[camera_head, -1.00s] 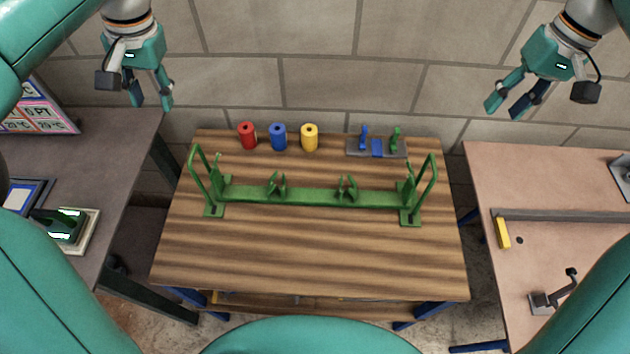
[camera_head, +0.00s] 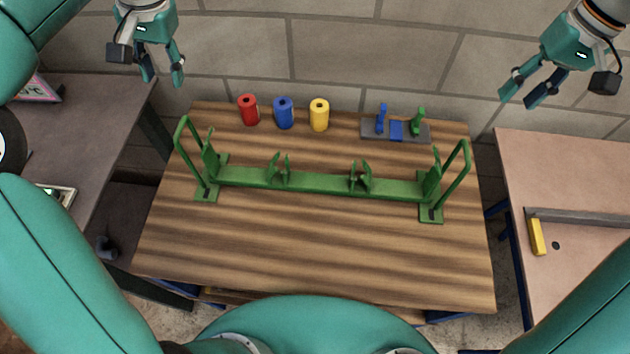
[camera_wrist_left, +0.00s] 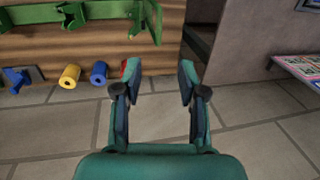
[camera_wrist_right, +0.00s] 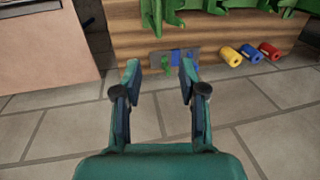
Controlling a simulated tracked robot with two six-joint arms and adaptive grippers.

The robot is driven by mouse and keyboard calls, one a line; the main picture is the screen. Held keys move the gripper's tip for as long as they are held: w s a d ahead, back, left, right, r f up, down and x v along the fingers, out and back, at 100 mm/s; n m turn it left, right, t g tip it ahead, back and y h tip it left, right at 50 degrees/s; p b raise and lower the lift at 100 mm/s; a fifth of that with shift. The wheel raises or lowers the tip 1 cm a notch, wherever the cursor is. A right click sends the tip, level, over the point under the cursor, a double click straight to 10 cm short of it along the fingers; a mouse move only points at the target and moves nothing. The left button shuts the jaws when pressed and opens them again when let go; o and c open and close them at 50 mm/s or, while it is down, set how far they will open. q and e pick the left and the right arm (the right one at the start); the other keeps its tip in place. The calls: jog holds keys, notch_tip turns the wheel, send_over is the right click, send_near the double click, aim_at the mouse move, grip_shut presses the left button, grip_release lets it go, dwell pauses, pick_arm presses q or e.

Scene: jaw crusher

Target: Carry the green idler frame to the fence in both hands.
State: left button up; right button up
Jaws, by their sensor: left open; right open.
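The green idler frame (camera_head: 320,184) lies across the wooden table (camera_head: 310,250), with a looped handle upright at each end and two pairs of brackets between. My left gripper (camera_head: 163,80) is open and empty, beyond the frame's left end and above the table's back-left corner. My right gripper (camera_head: 521,96) is open and empty, beyond the frame's right end. Part of the frame also shows in the left wrist view (camera_wrist_left: 75,14) and along the top of the right wrist view (camera_wrist_right: 215,13). Neither gripper touches it. I cannot make out a fence.
A red roller (camera_head: 248,110), a blue roller (camera_head: 284,113) and a yellow roller (camera_head: 319,115) stand at the table's back edge. A grey plate with small blue and green parts (camera_head: 396,131) lies right of them. Side tables flank it. The table's front is bare.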

aim_at(179, 127)
jog(key=shift+s+d, duration=0.1)
jog(key=shift+s, duration=0.1)
pick_arm(q)
jog(key=shift+f, duration=0.1)
pick_arm(e)
jog(key=shift+f, duration=0.1)
pick_arm(q)
jog(key=a+f, duration=0.1)
jog(key=f, duration=0.4)
jog(key=a+f, duration=0.1)
jog(key=f, duration=0.5)
jog(key=a+f, duration=0.1)
jog(key=f, duration=0.4)
jog(key=shift+a+f, duration=0.1)
jog(key=shift+f, duration=0.1)
pick_arm(e)
jog(key=a+f, duration=0.1)
jog(key=f, duration=0.4)
jog(key=a+f, duration=0.1)
jog(key=f, duration=0.5)
jog(key=a+f, duration=0.1)
jog(key=f, duration=0.4)
jog(key=shift+w+a+f, duration=0.1)
jog(key=shift+a+f, duration=0.1)
pick_arm(q)
grip_shut()
pick_arm(e)
grip_shut()
